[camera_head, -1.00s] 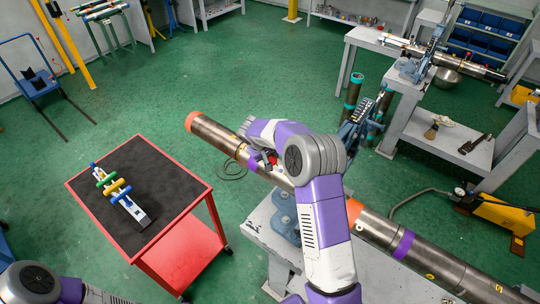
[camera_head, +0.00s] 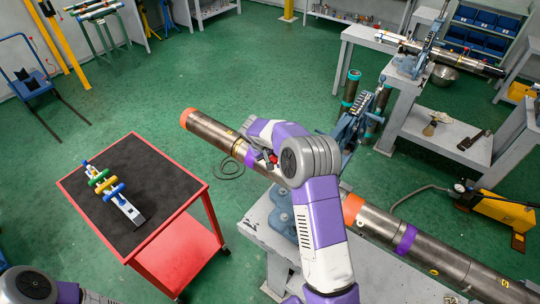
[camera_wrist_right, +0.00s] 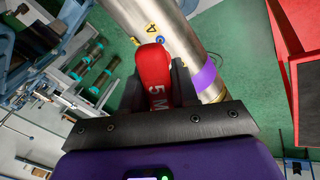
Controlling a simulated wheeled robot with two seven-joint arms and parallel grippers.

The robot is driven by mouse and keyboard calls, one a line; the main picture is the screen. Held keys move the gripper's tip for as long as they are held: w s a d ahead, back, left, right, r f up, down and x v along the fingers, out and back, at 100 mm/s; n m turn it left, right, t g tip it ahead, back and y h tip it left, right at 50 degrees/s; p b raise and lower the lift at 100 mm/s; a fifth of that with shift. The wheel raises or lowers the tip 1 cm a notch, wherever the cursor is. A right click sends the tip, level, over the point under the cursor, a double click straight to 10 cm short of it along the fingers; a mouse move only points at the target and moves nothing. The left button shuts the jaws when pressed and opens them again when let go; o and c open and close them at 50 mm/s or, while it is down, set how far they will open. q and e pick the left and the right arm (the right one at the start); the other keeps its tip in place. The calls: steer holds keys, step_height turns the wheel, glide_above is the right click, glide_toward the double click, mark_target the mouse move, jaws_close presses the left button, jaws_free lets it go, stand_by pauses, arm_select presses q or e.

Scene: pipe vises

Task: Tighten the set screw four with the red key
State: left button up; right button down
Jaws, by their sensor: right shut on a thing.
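The red key (camera_wrist_right: 157,92) is held between the dark fingers of my right gripper (camera_wrist_right: 158,80) in the right wrist view. A yellow plate marked 4 (camera_wrist_right: 151,28) and a small blue ring (camera_wrist_right: 159,40) sit on the pipe just beyond the key. The key's tip is hidden, so I cannot tell whether it sits in set screw four. In the head view my right gripper (camera_head: 266,160) is at the pipe (camera_head: 215,131), partly behind my forearm. My left gripper is outside the view.
A red cart (camera_head: 165,240) with a black top stands left, carrying a rack with blue, green and yellow handles (camera_head: 102,182). A blue vise (camera_head: 283,212) on a grey bench (camera_head: 256,218) supports the pipe. Green floor lies open between cart and bench.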

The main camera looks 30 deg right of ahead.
stand_by(0.3)
steer(key=shift+w+d+f+b, duration=0.1)
steer(key=shift+d+f+b, duration=0.05)
steer(key=shift+f+b, duration=0.25)
steer(key=shift+f, duration=0.15)
stand_by(0.7)
steer(key=shift+d+f+b, duration=0.1)
steer(key=shift+f+b, duration=0.05)
steer(key=shift+b, duration=0.4)
stand_by(1.2)
steer(key=m+b, duration=0.2)
steer(key=b, duration=0.1)
steer(key=m+b, duration=0.1)
steer(key=m, duration=0.1)
steer(key=shift+f+b, duration=0.25)
steer(key=shift+b, duration=0.15)
steer(key=shift+m+b, duration=0.5)
steer(key=shift+m, duration=0.3)
steer(key=shift+r+m, duration=0.2)
steer(key=shift+m, duration=0.1)
